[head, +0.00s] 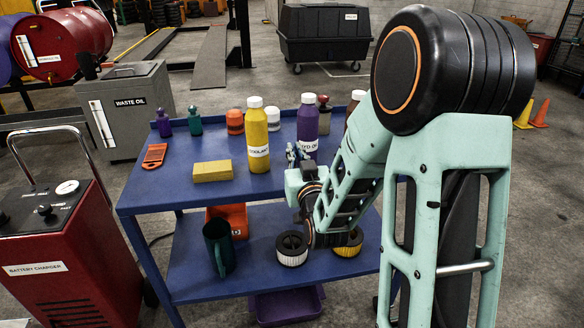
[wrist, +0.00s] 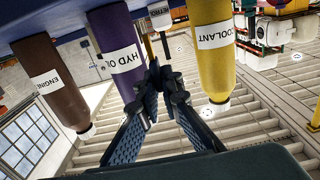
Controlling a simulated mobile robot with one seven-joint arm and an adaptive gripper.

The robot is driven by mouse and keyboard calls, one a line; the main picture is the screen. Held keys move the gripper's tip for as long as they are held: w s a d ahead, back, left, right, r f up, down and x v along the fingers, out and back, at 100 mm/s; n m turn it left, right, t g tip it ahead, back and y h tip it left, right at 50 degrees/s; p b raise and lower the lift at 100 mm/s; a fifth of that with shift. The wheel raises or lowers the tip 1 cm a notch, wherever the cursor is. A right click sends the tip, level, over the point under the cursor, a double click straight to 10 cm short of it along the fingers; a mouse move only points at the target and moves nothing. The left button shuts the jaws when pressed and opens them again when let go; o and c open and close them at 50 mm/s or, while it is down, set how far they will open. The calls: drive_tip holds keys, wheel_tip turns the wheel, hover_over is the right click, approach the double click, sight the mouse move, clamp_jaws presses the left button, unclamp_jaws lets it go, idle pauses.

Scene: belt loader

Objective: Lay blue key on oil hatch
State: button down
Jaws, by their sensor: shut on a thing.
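My gripper (head: 294,154) is over the blue cart's top, beside the purple HYD OIL bottle (head: 307,123). In the wrist view, its fingertips (wrist: 160,78) come together on a small thing, taken as the blue key. It is mostly hidden, and its shape cannot be made out. A grey cabinet marked WASTE OIL (head: 135,120) stands at the back left with a dark panel on its sloped top. I cannot tell whether that panel is the oil hatch.
The blue cart (head: 150,206) holds a yellow COOLANT bottle (head: 258,140), a yellow block (head: 212,171), an orange tool (head: 154,155) and several small bottles. A red battery charger (head: 60,250) stands at front left. Floor shows between charger and cart.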

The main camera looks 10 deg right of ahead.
drive_tip(key=shift+w+a+f+b, duration=0.1)
drive_tip(key=shift+a+f+b, duration=0.1)
drive_tip(key=shift+f, duration=0.8)
drive_tip(key=shift+w+a+f+b, duration=0.1)
drive_tip(key=shift+a+f+b, duration=0.05)
drive_tip(key=shift+f, duration=0.85)
drive_tip(key=shift+f, duration=0.15)
drive_tip(key=c, duration=2.6)
unclamp_jaws()
drive_tip(key=shift+b, duration=0.3)
drive_tip(key=o, duration=0.5)
drive_tip(key=shift+s+r+p, duration=0.15)
drive_tip(key=shift+r+p, duration=0.1)
drive_tip(key=shift+p, duration=0.2)
drive_tip(key=s+p, duration=0.3)
drive_tip(key=shift+s+r, duration=0.1)
drive_tip(key=shift+s, duration=0.15)
